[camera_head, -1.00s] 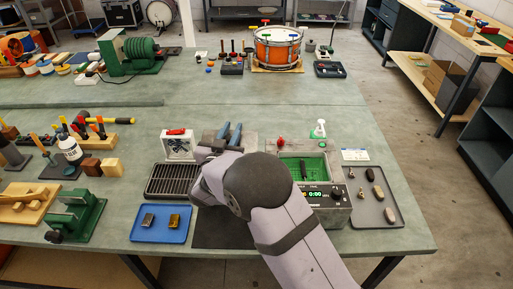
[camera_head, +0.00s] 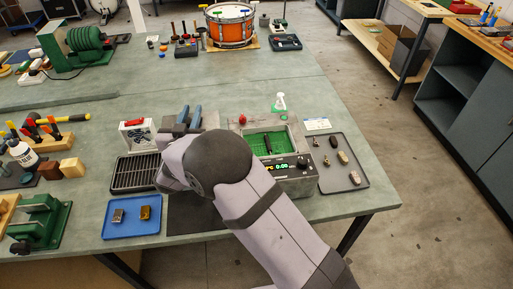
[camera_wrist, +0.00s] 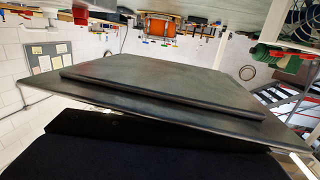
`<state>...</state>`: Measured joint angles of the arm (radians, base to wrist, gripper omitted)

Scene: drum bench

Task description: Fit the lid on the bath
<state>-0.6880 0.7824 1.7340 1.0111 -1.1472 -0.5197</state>
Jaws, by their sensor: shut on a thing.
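The bath (camera_head: 295,184) is a grey box with a green-lined inside and a lit front display, right of my arm in the head view. Its top is open, and a dark slim thing shows inside. In the wrist view a dark grey flat slab with a raised step, seemingly the lid (camera_wrist: 160,85), fills the middle, close to the camera and tilted. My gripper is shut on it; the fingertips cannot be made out.
A dark grate tray (camera_head: 133,172) and a blue tray (camera_head: 130,228) with two small blocks lie left of my arm. A grey tray (camera_head: 343,180) with small parts lies right of the bath.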

